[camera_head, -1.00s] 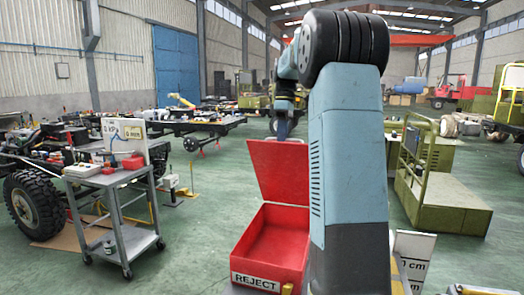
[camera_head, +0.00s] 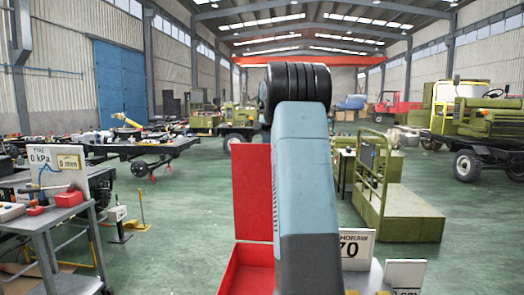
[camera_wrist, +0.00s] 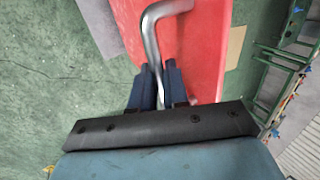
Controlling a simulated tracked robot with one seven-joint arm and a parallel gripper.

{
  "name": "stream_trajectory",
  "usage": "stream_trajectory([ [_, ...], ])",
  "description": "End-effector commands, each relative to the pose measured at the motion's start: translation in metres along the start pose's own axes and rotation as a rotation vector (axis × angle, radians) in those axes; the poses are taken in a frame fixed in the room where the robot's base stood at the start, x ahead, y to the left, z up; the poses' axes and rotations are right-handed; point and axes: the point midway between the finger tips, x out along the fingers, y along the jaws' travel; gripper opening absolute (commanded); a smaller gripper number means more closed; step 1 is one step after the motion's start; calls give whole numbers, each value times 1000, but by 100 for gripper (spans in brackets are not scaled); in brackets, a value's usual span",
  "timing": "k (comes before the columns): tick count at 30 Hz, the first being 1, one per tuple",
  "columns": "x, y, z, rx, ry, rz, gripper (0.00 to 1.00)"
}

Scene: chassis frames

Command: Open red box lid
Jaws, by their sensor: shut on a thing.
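The red box (camera_head: 246,270) stands on the floor, with its lower part cut off by the bottom of the head view. Its red lid (camera_head: 252,190) stands raised, roughly upright, at the back of the box. My arm covers the right side of both. In the wrist view the red lid (camera_wrist: 205,60) carries a bent grey metal handle (camera_wrist: 151,40). My gripper (camera_wrist: 158,72) has its two dark blue fingers closed on the handle's shaft. In the head view my gripper is hidden behind the arm.
A grey trolley (camera_head: 60,228) with red items and signs stands at left. A green wheeled platform (camera_head: 400,210) is at right. White signs (camera_head: 405,275) stand close at bottom right. Green floor (camera_head: 170,240) is clear between trolley and box.

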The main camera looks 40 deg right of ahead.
Motion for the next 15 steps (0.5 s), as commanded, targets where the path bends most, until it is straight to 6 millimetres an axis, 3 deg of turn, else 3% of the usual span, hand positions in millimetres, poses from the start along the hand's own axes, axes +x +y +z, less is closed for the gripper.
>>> stream_trajectory([
  [10, 1, 0, -2, -4, -2, -3, 0],
  [11, 1, 0, -2, -4, -2, -3, 16],
  [15, 0, 0, -2, -4, -1, -2, 30],
])
